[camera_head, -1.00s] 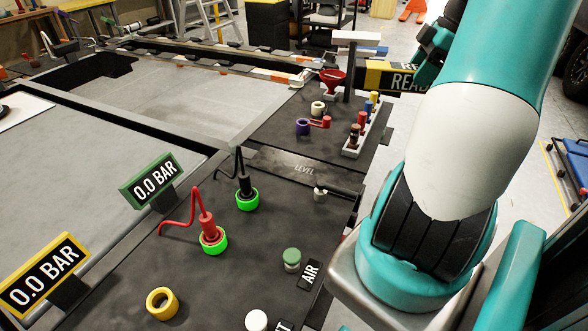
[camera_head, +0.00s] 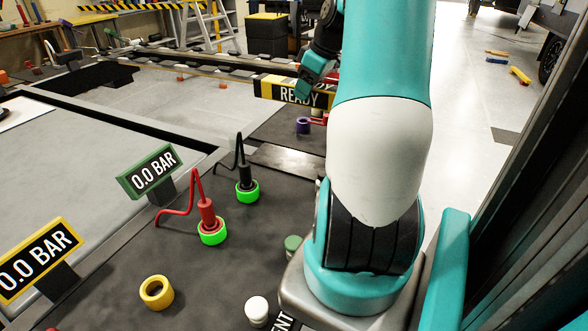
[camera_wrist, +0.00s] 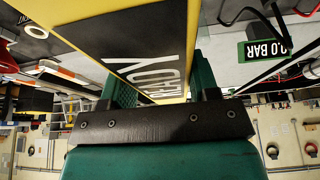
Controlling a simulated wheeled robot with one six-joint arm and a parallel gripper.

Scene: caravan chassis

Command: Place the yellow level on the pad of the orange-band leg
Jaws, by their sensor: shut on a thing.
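My gripper (camera_head: 312,72) is shut on the yellow level (camera_head: 268,88), a yellow and black bar with a READY display. It holds the level raised above the dark bench top, apart from it. In the wrist view the level (camera_wrist: 150,45) runs between the two green fingers of my gripper (camera_wrist: 163,88), its display facing the camera. An orange and white banded part (camera_wrist: 68,74) shows at the left of the wrist view. I cannot tell whether it belongs to the orange-band leg, and I cannot make out a pad.
A green 0.0 BAR sign (camera_head: 150,172) and a yellow one (camera_head: 38,262) stand at the left. Red (camera_head: 207,215) and black (camera_head: 244,180) hose fittings sit in green rings. A yellow ring (camera_head: 157,292) lies in front. My arm hides the bench's right side.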

